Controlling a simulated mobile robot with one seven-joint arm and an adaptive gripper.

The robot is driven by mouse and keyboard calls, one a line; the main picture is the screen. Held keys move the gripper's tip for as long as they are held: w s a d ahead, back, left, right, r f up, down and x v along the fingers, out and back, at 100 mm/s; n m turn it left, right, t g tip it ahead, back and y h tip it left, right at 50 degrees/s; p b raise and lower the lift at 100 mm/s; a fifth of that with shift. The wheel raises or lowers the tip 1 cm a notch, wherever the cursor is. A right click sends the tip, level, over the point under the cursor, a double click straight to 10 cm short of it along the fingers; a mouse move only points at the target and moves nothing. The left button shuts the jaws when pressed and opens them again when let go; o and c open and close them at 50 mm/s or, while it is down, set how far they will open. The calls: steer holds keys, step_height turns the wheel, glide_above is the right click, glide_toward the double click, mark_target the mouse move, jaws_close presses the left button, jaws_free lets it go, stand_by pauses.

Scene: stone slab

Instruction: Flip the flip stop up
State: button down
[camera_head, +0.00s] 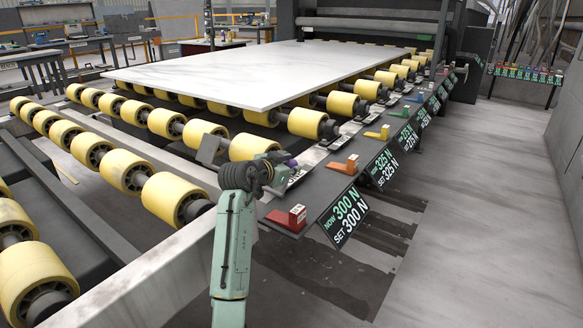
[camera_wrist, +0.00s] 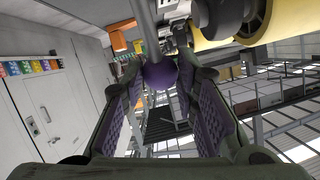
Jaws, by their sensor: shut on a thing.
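My gripper (camera_head: 277,168) is at the near end of the dark rail beside the yellow rollers. In the wrist view, its two padded fingers (camera_wrist: 160,85) are around a purple ball knob (camera_wrist: 160,75) on the end of a grey rod (camera_wrist: 146,30), and shut on it. The purple knob also shows a little in the head view (camera_head: 291,163), at the fingertips. A flat grey plate (camera_head: 208,149) stands tilted next to a roller, left of my gripper; I cannot tell whether it belongs to the flip stop. The fingers hide part of the knob and its mounting.
A white stone slab (camera_head: 260,70) lies on the yellow rollers (camera_head: 175,198) behind my gripper. Coloured blocks, the nearest red (camera_head: 297,213) and orange, stand along the rail above force displays (camera_head: 343,217). The floor (camera_head: 480,200) on the right is clear.

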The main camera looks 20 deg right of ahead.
steer(key=shift+s+a+f, duration=0.1)
steer(key=shift+s+a, duration=0.1)
stand_by(0.4)
steer(key=c, duration=1.3)
jaws_free()
step_height(320, 180, up, 10)
steer(key=shift+r, duration=0.15)
steer(key=shift+c, duration=0.2)
